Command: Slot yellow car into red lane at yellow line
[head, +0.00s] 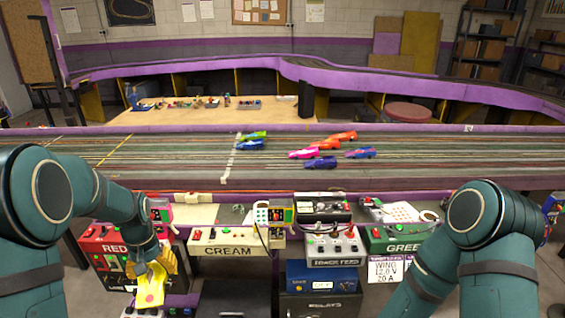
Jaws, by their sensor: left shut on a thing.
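The yellow car (150,288) is in my left gripper (149,268), low in front of the red control box and below the track's near edge. The gripper is shut on it and its fingers hide part of the car. The slot track (420,178) runs across the view behind the gripper. The yellow line (114,151) crosses the track at the left, beyond my left arm. Thin coloured lanes run along the track; which one is red is hard to tell. My right arm comes in at the right, but its gripper does not show.
Several cars stand on the track, among them a green car (252,135) and a pink car (304,153), right of a white line (231,158). Control boxes, such as the cream box (229,242), line the near side. The track around the yellow line is clear.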

